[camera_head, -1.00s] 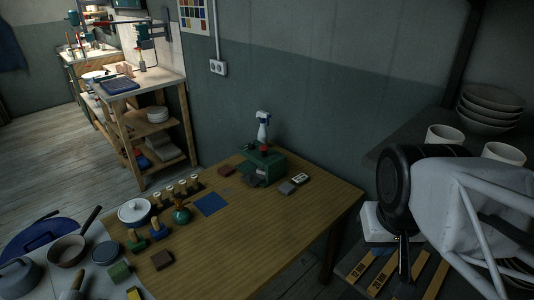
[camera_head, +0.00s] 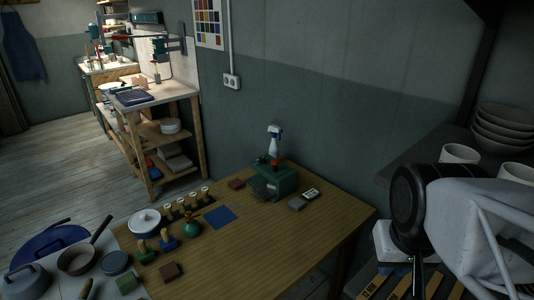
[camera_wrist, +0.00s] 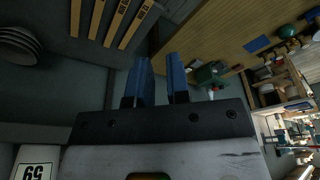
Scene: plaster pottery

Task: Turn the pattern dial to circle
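No pattern dial can be made out for sure at this size. A dark green box-shaped machine (camera_head: 286,183) with a small red part on top stands near the back edge of the wooden table; whether it carries the dial I cannot tell. It also shows small and sideways in the wrist view (camera_wrist: 208,74). My gripper (camera_wrist: 161,62) shows two blue fingers held apart with nothing between them. It is far from the green machine, off to the right of the table in the head view, where its fingers are hard to make out.
A spray bottle (camera_head: 274,140) stands behind the machine. Stacked bowls (camera_head: 502,125) and white cups (camera_head: 459,153) sit on a right-hand shelf. The table's front right is clear.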

